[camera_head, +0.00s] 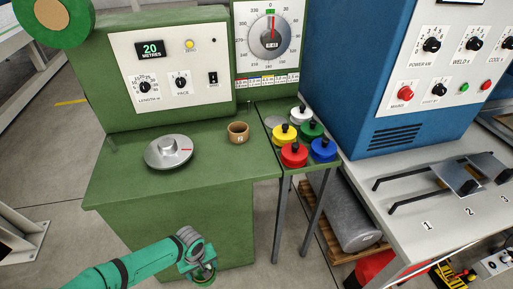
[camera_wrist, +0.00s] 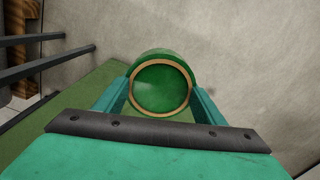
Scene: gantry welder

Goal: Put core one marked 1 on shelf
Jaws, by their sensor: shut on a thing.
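My gripper (camera_head: 200,274) is low in front of the green machine bench, near the bottom of the head view. In the wrist view its two fingers (camera_wrist: 160,100) are shut on the sides of a round green core with a tan rim (camera_wrist: 161,56). No number shows on this core, so I cannot tell if it is marked 1. A brown core marked 2 (camera_head: 238,137) stands on the green bench top (camera_head: 215,165). I cannot tell which surface is the shelf.
A round metal disc (camera_head: 168,152) sits on the bench. Coloured knobbed pots (camera_head: 294,155) crowd a small green stand to its right. A grey table (camera_head: 425,200) marked 1, 2, 3 carries black-handled metal parts (camera_head: 463,178). A grey cylinder (camera_head: 345,215) lies below.

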